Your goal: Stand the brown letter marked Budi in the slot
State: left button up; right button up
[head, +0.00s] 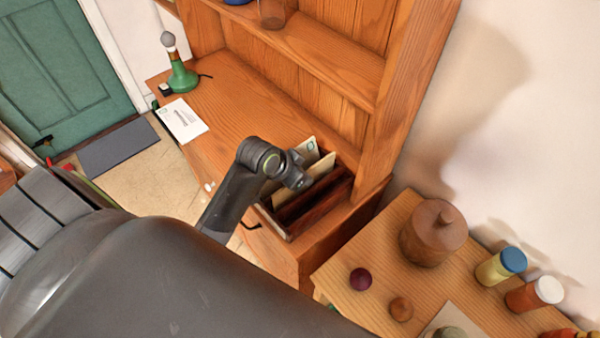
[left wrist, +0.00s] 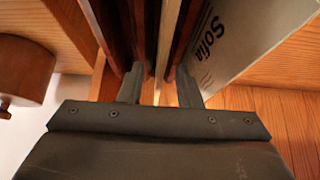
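A dark wooden letter rack (head: 325,205) stands on the right end of the dresser top. A tan letter (head: 318,183) stands upright in one of its slots; no name on it is readable. In the left wrist view a thin pale edge (left wrist: 166,45), seemingly this letter, runs between dark dividers. My left gripper (head: 298,180) is over the rack. Its fingers (left wrist: 160,90) are apart, one on each side of the pale edge, with gaps showing. A white letter marked Sofia (left wrist: 215,45) stands in another slot at the right. My right gripper is not in view.
A white letter (head: 182,120) lies flat on the dresser top near a green lamp-like object (head: 182,78). A side table at the right holds a round wooden pot (head: 433,232) and several jars. The dresser's shelf (head: 310,45) rises behind the rack.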

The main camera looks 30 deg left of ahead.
pick_arm(q)
jog(key=p+v, duration=0.2)
jog(key=v, duration=1.5)
jog(key=shift+s+r, duration=0.15)
jog(key=shift+s, duration=0.05)
